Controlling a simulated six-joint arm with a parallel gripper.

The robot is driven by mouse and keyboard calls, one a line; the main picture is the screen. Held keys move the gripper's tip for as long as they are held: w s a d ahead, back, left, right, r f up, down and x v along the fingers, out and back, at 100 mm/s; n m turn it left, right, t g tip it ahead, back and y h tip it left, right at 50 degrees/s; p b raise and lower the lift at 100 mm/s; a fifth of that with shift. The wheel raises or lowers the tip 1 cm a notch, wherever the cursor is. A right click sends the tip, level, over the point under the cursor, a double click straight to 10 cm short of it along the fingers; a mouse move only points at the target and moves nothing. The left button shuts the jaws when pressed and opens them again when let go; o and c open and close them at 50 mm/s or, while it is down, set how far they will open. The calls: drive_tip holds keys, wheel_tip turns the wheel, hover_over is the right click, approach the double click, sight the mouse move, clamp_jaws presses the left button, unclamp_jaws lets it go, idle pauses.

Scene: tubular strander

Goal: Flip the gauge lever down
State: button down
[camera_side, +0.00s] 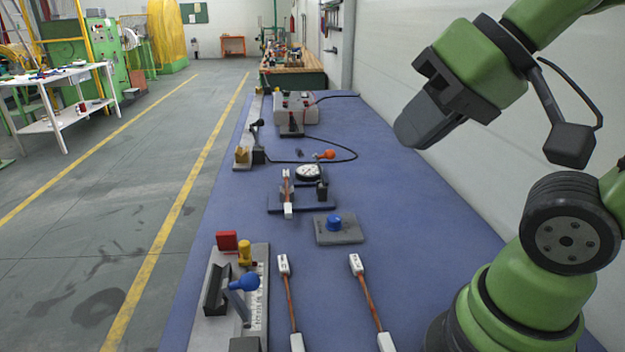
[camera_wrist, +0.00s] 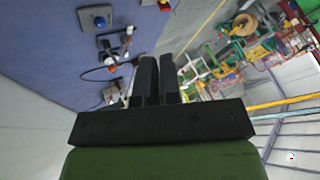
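The gauge stand (camera_side: 300,201) is a dark plate on the blue table in the side view. It carries a round white dial (camera_side: 308,172) and a red-brown rod with white ends (camera_side: 287,195). A lever with an orange ball knob (camera_side: 326,155) sticks out beside the dial, pointing right and slightly up. The knob also shows small in the wrist view (camera_wrist: 111,67). My gripper (camera_side: 408,138) is high above the table, to the right of the gauge and well clear of it. In the wrist view its two dark fingers (camera_wrist: 158,60) lie together with nothing seen between them.
A blue knob on a grey plate (camera_side: 334,223) sits in front of the gauge. A fixture with a blue-ball lever (camera_side: 244,284) is at front left, and two white-ended rods (camera_side: 288,298) (camera_side: 370,297) lie beside it. A grey box (camera_side: 297,108) with a black cable stands behind.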

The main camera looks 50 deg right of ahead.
drive_tip(key=w+d+r+m+h, duration=0.1)
drive_tip(key=w+d+m, duration=0.1)
drive_tip(key=w+d, duration=1.15)
drive_tip(key=w+d+f+m, duration=0.1)
drive_tip(key=d+f, duration=0.3)
drive_tip(key=d, duration=0.5)
drive_tip(key=w+d+f, duration=0.4)
drive_tip(key=d+f, duration=0.1)
drive_tip(key=d, duration=0.3)
drive_tip(key=shift+d+f+m+g, duration=0.15)
drive_tip(key=shift+d+m+g, duration=0.15)
drive_tip(key=shift+d+m, duration=0.1)
drive_tip(key=w+a+r+x, duration=0.1)
drive_tip(key=a+x, duration=0.1)
drive_tip(key=x, duration=1)
drive_tip(key=shift+w+a, duration=0.2)
drive_tip(key=shift+w, duration=0.15)
